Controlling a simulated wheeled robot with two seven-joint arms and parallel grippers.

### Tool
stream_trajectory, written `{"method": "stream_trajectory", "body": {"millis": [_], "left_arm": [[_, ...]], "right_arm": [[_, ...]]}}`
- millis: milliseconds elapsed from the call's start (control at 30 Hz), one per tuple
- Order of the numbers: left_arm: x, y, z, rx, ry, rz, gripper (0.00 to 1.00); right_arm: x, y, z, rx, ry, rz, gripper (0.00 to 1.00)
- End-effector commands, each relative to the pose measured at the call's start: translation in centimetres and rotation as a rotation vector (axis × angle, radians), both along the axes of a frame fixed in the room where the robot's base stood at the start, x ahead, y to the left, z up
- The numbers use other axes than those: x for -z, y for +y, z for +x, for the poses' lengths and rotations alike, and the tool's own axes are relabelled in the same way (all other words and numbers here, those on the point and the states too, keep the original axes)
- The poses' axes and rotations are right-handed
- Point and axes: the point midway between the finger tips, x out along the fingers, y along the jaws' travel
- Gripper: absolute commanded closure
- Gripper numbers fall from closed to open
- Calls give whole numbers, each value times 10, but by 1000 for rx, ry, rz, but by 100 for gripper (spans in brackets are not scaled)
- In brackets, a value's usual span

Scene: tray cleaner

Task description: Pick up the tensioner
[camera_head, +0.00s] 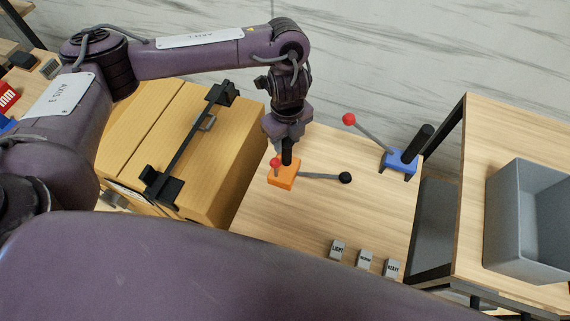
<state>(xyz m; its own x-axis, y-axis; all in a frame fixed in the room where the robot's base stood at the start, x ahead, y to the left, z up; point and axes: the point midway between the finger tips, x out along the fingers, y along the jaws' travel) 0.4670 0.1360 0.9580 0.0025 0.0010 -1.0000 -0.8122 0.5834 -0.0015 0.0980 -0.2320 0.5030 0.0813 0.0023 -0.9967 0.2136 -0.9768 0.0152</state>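I cannot tell by name which tool is the tensioner. An orange tool (282,175) stands on the wooden table, with a red ball on top and a lever ending in a black ball to the right. A blue tool (399,161) stands farther right, with a thick black handle and a lever ending in a red ball. My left gripper (287,140) points down at a black upright part of the orange tool. Whether its fingers are open or closed on that part is too small to tell. My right gripper is not in view.
Small grey labelled blocks (365,258) sit at the table's near edge. A grey bin (509,187) stands on a separate table at right. Mid-table is clear.

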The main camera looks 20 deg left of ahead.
Motion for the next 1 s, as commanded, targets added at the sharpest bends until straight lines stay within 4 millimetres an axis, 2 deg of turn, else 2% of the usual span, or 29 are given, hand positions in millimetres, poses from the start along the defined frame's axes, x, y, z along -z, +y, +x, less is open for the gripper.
{"method": "stream_trajectory", "body": {"millis": [33, 200, 400, 500, 800, 1000], "left_arm": [[12, 0, -2, -2, 6, 0, 61], [31, -1, -1, -1, 3, -1, 61], [33, 0, 0, 0, 0, 0, 61], [33, 0, 0, 0, 0, 0, 61], [33, 0, 0, 0, 0, 0, 100], [33, 0, 0, 0, 0, 0, 100]], "right_arm": [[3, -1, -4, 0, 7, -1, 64], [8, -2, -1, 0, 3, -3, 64], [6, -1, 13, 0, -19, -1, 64], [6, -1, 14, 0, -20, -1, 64], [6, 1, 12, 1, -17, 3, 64], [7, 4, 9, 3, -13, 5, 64]]}}
